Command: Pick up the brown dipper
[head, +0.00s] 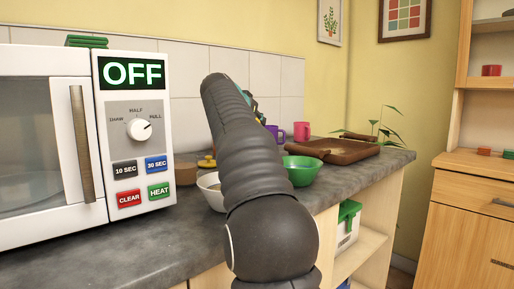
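My arm rises through the middle of the head view and hides the counter behind it. Only small dark, teal and yellow parts (252,101) show past its upper right edge. They may belong to my gripper, but its fingers cannot be made out. No thing is clearly recognisable as the brown dipper. A brown wooden board or tray (350,154) lies on the counter at the right, with a dark brown handle-like piece (358,136) at its back edge. A brown bowl-like thing (185,174) stands left of my arm, partly hidden.
A white microwave (135,75) reading OFF fills the left. A white bowl (211,194) and a green bowl (302,172) stand by my arm on the grey counter (165,243). Purple and pink mugs (301,131) stand behind. Open shelves are below; a wooden cabinet is right.

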